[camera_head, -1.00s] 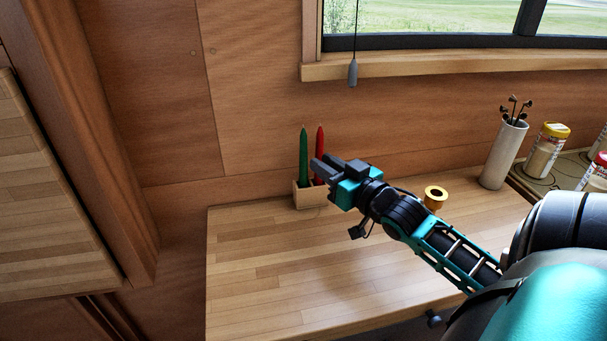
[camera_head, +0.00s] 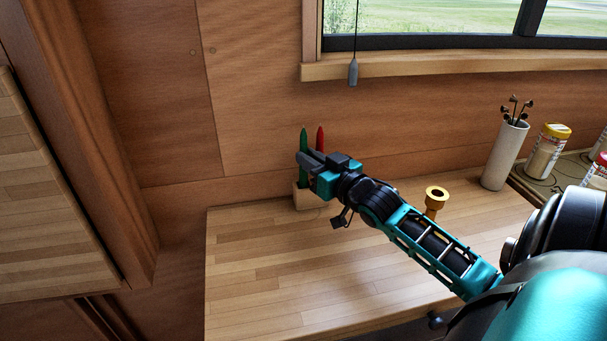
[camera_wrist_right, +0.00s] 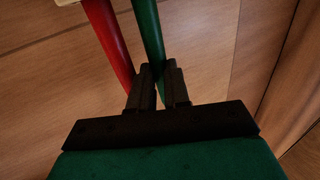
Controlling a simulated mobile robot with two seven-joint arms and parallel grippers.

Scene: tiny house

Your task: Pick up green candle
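The green candle (camera_head: 304,141) stands upright in a small wooden holder (camera_head: 302,199) at the back left of the wooden counter. The red candle (camera_head: 320,138) stands just right of it in the same holder. My right gripper (camera_head: 304,160) is at the green candle's mid-height, its two fingers apart and hiding part of it. In the right wrist view the green candle (camera_wrist_right: 149,35) runs down to the gap between the fingers (camera_wrist_right: 159,88), partly behind them; contact cannot be told. The red candle (camera_wrist_right: 108,40) passes outside the left finger. My left gripper is not in view.
A gold candlestick-like piece (camera_head: 436,199) stands on the counter (camera_head: 265,265) behind my right forearm. A pale cylinder (camera_head: 503,156) and jars (camera_head: 546,152) stand at the right. The wall is close behind the candles. The counter's front left is clear.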

